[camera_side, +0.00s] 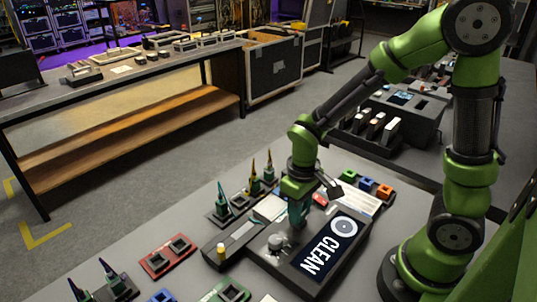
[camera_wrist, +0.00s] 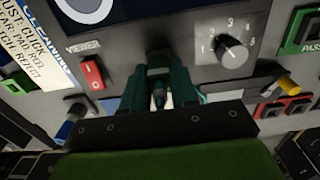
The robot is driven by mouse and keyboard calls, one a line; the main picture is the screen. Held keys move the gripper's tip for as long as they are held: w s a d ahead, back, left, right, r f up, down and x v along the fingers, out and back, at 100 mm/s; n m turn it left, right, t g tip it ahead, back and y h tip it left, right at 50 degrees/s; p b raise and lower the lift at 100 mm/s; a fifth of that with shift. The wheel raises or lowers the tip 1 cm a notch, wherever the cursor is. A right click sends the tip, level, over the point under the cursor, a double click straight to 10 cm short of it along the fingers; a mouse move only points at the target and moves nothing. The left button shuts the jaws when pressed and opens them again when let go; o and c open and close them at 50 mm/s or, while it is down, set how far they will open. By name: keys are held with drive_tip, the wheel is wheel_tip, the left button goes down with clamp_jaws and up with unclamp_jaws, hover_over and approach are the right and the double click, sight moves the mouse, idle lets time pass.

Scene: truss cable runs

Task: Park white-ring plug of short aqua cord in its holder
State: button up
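My gripper (camera_side: 298,212) points down over the black machine marked CLEAN (camera_side: 345,275), near its left half. In the wrist view, my gripper's two teal fingers (camera_wrist: 160,90) sit on either side of a small dark teal tapered piece (camera_wrist: 158,96), with pale patches around it. It looks like a plug's boot, but I cannot tell if the fingers press on it. A dark holder with an aqua cone-shaped plug (camera_side: 222,195) stands left of the machine. More aqua cones (camera_side: 106,270) stand at the front left.
The machine carries a numbered dial (camera_wrist: 231,50) and a red switch (camera_wrist: 92,74). Olive-yellow cones (camera_side: 253,180) stand behind it. A red socket block (camera_side: 168,257), a green one (camera_side: 230,290) and a yellow-topped peg (camera_side: 220,252) lie left and front. Bare grey table lies between them.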

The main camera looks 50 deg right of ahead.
clamp_jaws()
drive_tip(key=shift+r, duration=0.1)
drive_tip(key=shift+r, duration=2.2)
